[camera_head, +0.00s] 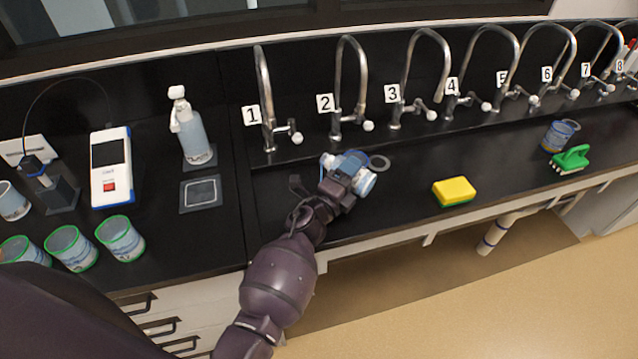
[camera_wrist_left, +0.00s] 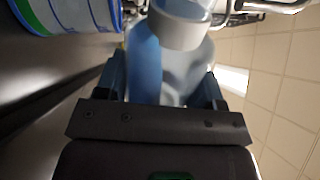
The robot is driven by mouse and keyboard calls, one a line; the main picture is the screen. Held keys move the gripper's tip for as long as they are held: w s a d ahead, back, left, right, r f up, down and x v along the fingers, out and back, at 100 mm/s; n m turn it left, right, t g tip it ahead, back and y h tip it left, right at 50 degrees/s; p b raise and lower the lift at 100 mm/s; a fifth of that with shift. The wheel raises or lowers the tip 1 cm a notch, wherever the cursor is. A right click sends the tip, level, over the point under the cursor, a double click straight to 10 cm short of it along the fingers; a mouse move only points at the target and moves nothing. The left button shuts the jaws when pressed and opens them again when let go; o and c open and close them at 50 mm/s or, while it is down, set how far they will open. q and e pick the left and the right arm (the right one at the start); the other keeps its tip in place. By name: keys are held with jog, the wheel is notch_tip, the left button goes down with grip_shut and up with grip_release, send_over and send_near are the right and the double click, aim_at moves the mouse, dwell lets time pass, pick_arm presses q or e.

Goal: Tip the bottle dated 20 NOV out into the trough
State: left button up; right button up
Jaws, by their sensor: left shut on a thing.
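My left gripper (camera_head: 347,178) is shut on a clear bottle with a blue side and a white collar, seen close up in the left wrist view (camera_wrist_left: 185,65). In the head view the gripper hides much of the bottle, and no date can be read. The bottle looks tilted; I cannot tell whether anything is flowing from it. Gripper and bottle are over the black trough (camera_head: 405,180), in front of taps 1 and 2. My right gripper is not in view.
Several numbered taps (camera_head: 350,85) line the back. A yellow sponge (camera_head: 454,190), a green brush (camera_head: 571,158) and a blue-rimmed tub (camera_head: 557,136) are to the right. Green-rimmed tubs (camera_head: 120,240), a meter (camera_head: 110,170) and a pump bottle (camera_head: 190,135) stand left.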

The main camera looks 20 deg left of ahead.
pick_arm(q)
jog(key=shift+w+a+f+n+y+p, duration=0.1)
jog(key=shift+a+f+n+y+p, duration=0.1)
jog(key=shift+n, duration=0.7)
jog(key=shift+a+f+n+y+p, duration=0.1)
jog(key=shift+n+y+p, duration=0.1)
jog(key=shift+n, duration=0.7)
jog(key=shift+w+a+f+n+y+p, duration=0.1)
jog(key=shift+n+p, duration=0.1)
jog(key=shift+n, duration=0.7)
dwell(1.2)
